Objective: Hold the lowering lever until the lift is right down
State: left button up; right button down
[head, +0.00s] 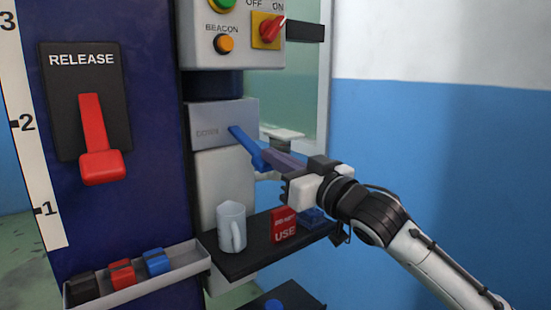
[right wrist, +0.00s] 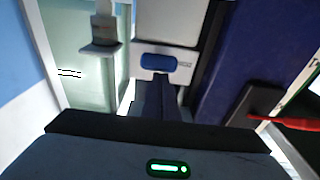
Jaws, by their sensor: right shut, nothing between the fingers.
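The blue lowering lever (head: 246,146) sticks out from a grey plate marked DOWN (head: 208,125) and slopes down to the right. In the right wrist view the blue lever (right wrist: 158,62) is seen end-on, just beyond my fingertips. My right gripper (head: 270,160) is shut and empty, its dark fingers at the outer end of the lever. I cannot tell whether they touch it. The fingers also show in the right wrist view (right wrist: 156,85). My left gripper is out of view. The lift's platform cannot be made out.
A red RELEASE handle (head: 95,140) hangs on the blue column beside a numbered scale (head: 28,125). A tray (head: 140,285) holds coloured blocks. A switch box (head: 205,40) is above.

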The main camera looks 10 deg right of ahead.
jog(key=shift+f, duration=0.15)
